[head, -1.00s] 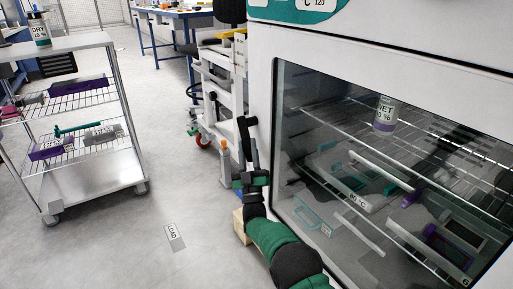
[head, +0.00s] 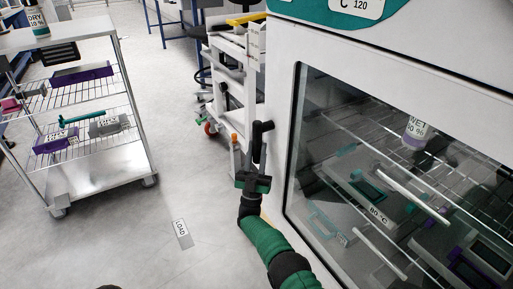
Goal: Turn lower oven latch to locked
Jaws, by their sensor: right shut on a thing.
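The oven (head: 278,130) fills the right side of the head view, with a large glass door (head: 320,150). The black lower latch (head: 259,140) sticks out at the left edge of the oven front. My right gripper (head: 257,165) is shut on the latch, with the green and black arm coming up from below. The fingers and the latch are both dark, so the exact contact and the latch's turn angle are hard to tell. My left gripper is not in view.
Wire racks with trays and a labelled bottle (head: 416,132) show behind the glass. A steel cart (head: 100,182) with shelves stands at left. A white wheeled frame (head: 228,90) stands behind the latch. Floor with a LOAD label (head: 181,232) is clear between.

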